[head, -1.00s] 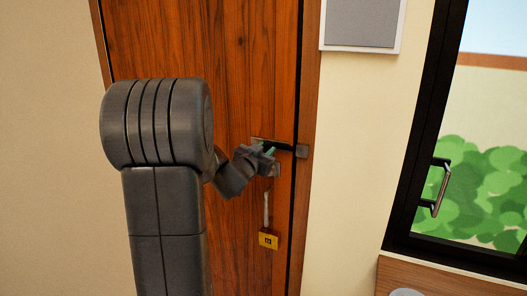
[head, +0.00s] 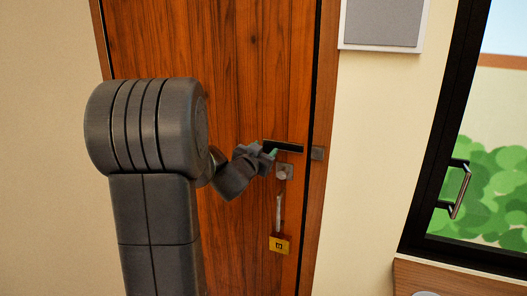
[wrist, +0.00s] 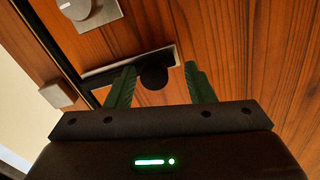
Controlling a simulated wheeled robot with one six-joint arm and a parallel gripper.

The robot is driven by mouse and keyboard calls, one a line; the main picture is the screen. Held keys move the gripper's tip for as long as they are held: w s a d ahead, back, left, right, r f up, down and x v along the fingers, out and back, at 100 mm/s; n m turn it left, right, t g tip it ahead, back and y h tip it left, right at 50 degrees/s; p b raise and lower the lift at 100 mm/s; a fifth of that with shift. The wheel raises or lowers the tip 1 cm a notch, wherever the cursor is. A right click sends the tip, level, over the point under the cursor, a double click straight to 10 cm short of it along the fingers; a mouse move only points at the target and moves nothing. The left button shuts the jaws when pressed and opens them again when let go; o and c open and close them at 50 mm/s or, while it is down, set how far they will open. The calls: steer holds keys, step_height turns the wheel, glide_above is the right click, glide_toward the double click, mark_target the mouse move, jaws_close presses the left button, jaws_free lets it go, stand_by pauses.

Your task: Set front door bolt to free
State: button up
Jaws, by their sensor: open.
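The front door (head: 240,60) is wood and stands shut in its frame. Its bolt (head: 284,147) is a dark horizontal bar on a plate near the door's right edge. In the wrist view the bolt plate (wrist: 174,52) carries a round black knob (wrist: 153,76), and the keeper (wrist: 57,95) sits to the left across the gap. My gripper (head: 268,150) is at the bolt's left end. Its green fingers (wrist: 160,68) are open, with the knob between them in the picture; contact is unclear.
The lock's round knob (wrist: 74,6) shows in the wrist view. A black-framed window with a handle (head: 460,190) is at right; a grey panel (head: 383,22) hangs above.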

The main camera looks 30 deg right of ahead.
steer(key=shift+s, duration=0.15)
steer(key=b+v, duration=0.2)
steer(key=v, duration=1.1)
steer(key=shift+a, duration=0.3)
steer(key=shift+s, duration=0.1)
steer(key=p+x, duration=0.2)
steer(key=x, duration=1)
steer(key=shift+d, duration=0.4)
steer(key=shift+w+d, duration=0.45)
steer(key=shift+w, duration=0.1)
steer(key=shift+s+d, duration=0.1)
steer(key=shift+s, duration=0.15)
steer(key=shift+w, duration=0.15)
